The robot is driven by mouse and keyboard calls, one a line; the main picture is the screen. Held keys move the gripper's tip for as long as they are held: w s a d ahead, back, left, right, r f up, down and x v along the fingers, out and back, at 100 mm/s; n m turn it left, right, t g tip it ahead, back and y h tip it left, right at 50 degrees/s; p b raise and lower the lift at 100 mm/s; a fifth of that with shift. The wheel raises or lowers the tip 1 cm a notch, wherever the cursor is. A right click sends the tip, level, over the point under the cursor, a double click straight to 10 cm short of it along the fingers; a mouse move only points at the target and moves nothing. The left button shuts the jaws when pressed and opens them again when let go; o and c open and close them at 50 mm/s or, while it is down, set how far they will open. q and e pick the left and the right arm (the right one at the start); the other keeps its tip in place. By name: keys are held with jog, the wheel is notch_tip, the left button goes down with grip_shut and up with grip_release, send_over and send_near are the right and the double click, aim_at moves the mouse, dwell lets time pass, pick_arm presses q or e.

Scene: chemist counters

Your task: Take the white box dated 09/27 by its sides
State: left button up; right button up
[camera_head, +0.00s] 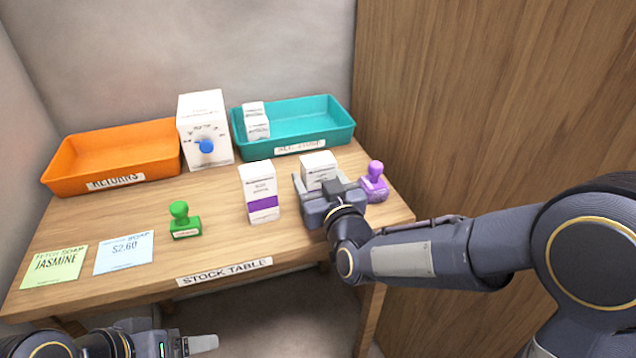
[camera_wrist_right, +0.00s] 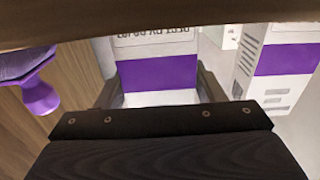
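A white box (camera_head: 319,165) stands at the right of the stock table, its lower part hidden behind my right gripper (camera_head: 325,190). In the right wrist view this box (camera_wrist_right: 157,97) has a purple band and upside-down print that seems to start "BEST BY 09"; the last digits are not clear. My right gripper's fingers (camera_wrist_right: 158,92) are spread, one on each side of the box, with slim gaps. A second white box with a purple band (camera_head: 260,192) stands to the left; its date is unreadable. My left gripper (camera_head: 200,344) is low at the bottom left, apart from the boxes.
A purple stamp (camera_head: 374,182) stands close to the right of my right gripper. A green stamp (camera_head: 184,220) and two note cards are at left. Behind are an orange tray (camera_head: 115,156), a white dial box (camera_head: 205,130) and a teal tray (camera_head: 300,120) holding small white boxes.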

jog(key=c, duration=0.6)
jog(key=shift+r, duration=0.1)
